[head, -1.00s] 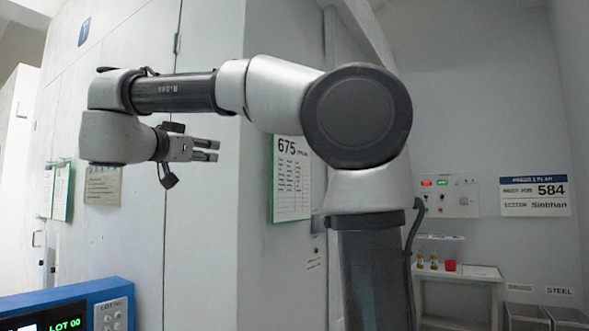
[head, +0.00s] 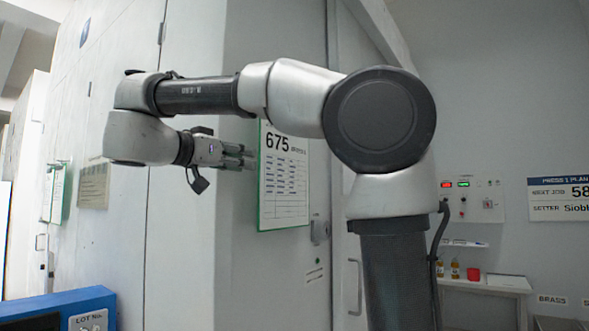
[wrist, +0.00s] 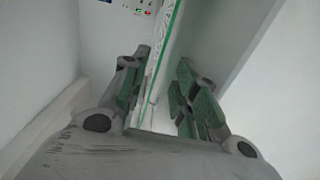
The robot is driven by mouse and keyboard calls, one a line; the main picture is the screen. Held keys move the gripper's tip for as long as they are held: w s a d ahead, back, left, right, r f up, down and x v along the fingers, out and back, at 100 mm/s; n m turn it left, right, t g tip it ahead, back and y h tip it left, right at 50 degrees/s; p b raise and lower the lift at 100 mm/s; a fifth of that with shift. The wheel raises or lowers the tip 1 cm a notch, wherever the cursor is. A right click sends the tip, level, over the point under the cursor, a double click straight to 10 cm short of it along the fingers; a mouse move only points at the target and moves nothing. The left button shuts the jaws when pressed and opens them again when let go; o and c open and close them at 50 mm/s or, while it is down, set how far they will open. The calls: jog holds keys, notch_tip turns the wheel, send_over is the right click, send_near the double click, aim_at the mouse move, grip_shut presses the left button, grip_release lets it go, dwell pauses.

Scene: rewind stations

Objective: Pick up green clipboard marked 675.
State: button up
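The green clipboard marked 675 (head: 284,190) hangs upright on the side face of a tall white cabinet in the head view, with a printed white sheet on it. My gripper (head: 246,157) points at its left edge in the head view. In the wrist view, the clipboard (wrist: 163,62) shows edge-on as a thin white and green strip running between the two fingers. My gripper (wrist: 160,95) is open, one finger on each side of the strip. I cannot tell whether either finger touches it.
The tall white cabinet (head: 190,250) fills the left and middle. Another green-edged board (head: 57,195) and a beige sheet (head: 94,186) hang farther left. A blue lot display unit (head: 60,311) stands at lower left. A small bench (head: 485,283) with bottles is at right.

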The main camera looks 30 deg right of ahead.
aim_at(275, 165)
jog(key=x, duration=1.2)
jog(key=shift+w+d, duration=0.1)
jog(key=shift+d, duration=0.3)
grip_shut()
